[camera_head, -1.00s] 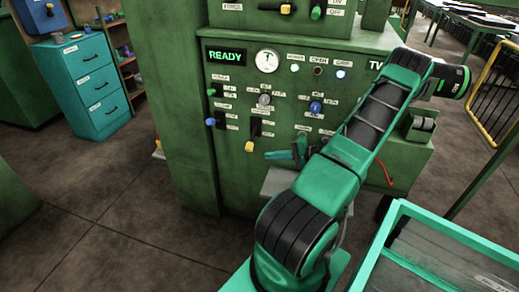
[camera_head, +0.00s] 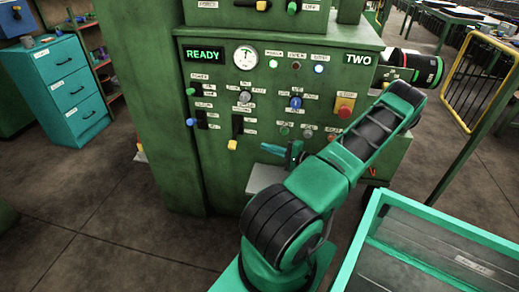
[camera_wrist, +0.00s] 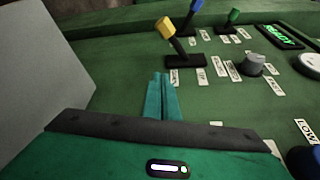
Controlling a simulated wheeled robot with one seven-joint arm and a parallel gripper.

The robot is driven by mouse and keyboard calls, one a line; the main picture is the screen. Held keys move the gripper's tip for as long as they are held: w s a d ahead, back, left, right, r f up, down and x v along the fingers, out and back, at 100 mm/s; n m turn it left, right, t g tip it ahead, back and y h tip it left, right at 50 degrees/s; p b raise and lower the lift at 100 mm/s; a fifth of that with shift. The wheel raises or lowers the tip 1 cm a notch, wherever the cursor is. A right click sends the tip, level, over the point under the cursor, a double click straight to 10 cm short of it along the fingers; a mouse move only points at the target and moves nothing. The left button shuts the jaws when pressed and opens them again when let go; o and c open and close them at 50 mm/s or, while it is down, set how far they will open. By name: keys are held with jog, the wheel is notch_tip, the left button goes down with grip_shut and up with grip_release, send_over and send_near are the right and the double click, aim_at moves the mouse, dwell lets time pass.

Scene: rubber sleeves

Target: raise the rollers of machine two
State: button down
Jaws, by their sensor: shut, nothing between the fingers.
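Machine two, marked TWO, is a green cabinet with a control panel (camera_head: 270,75) whose display (camera_head: 204,54) reads READY. A yellow-tipped lever (camera_head: 232,144) points down on a black plate; it stands ahead of my fingers in the wrist view (camera_wrist: 165,27). A blue-tipped lever (camera_head: 191,121) and a green-tipped lever (camera_head: 191,91) are to its left. A grey knob (camera_head: 245,97) and a blue knob (camera_head: 296,103) are on the panel's middle. My gripper (camera_head: 294,152) is shut and empty, low before the panel; its fingers (camera_wrist: 162,80) touch no lever visibly.
A red button on a yellow box (camera_head: 344,105) is at the panel's right. A pale grey plate (camera_wrist: 45,75) stands left of my fingers. A teal-rimmed tray (camera_head: 440,215) is at front right; a teal drawer cabinet (camera_head: 62,90) is at left. Floor on the left is clear.

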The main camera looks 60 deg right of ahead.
aim_at(235, 136)
jog(key=w, duration=0.8)
jog(key=shift+a+f, duration=0.25)
jog(key=shift+f, duration=0.1)
jog(key=shift+w+a+r, duration=0.15)
jog(key=shift+w+a, duration=0.05)
jog(key=shift+a, duration=0.4)
jog(key=shift+w+a+r, duration=0.1)
jog(key=shift+w+a, duration=0.1)
jog(key=shift+a, duration=0.45)
jog(key=shift+w+a+r, duration=0.15)
jog(key=shift+w+a, duration=0.05)
jog(key=shift+a, duration=0.4)
